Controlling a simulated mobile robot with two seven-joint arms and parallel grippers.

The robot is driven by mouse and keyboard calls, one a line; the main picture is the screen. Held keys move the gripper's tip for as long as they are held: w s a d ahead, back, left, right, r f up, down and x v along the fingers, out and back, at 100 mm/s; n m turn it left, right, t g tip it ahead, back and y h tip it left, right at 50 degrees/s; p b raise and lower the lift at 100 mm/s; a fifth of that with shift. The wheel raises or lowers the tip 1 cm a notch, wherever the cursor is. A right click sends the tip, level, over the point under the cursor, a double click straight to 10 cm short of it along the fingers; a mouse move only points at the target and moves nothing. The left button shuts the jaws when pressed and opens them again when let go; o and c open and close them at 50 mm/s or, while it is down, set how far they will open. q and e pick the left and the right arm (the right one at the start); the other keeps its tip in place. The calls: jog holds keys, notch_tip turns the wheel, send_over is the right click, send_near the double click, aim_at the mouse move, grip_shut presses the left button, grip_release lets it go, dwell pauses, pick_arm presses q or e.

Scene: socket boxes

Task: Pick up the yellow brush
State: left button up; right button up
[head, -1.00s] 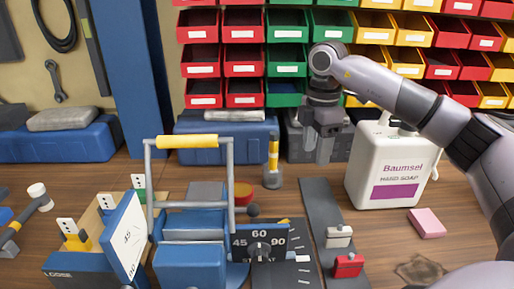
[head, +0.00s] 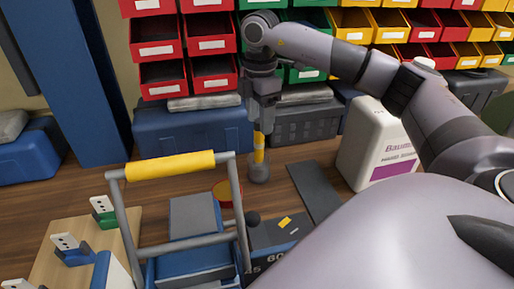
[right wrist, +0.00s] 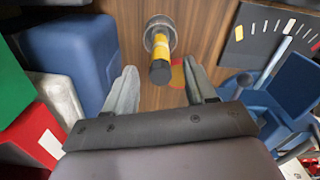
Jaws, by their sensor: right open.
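The yellow brush (head: 259,157) stands upright on the wooden table, with a yellow handle and a grey round base. Its top is hidden behind my right gripper (head: 262,122) in the head view. In the right wrist view the brush (right wrist: 161,48) points its dark handle end toward the camera. There my right gripper (right wrist: 158,80) is open and empty, with one finger on each side of the handle end. Most of the brush lies beyond the fingertips. I cannot tell whether a finger touches it. My left gripper is not in view.
A blue toolbox (head: 190,132) and a dark case (head: 305,124) stand behind the brush. A blue caddy with a yellow-gripped handle (head: 170,165) stands in front on the left. A white soap canister (head: 372,145) is to the right. A red and yellow disc (head: 223,190) lies near the brush.

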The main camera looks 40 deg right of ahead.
aim_at(259, 131)
notch_tip(259, 131, down, 4)
jog(key=shift+f, duration=0.25)
grip_shut()
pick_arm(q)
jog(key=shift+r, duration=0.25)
pick_arm(e)
jog(key=shift+r, duration=0.1)
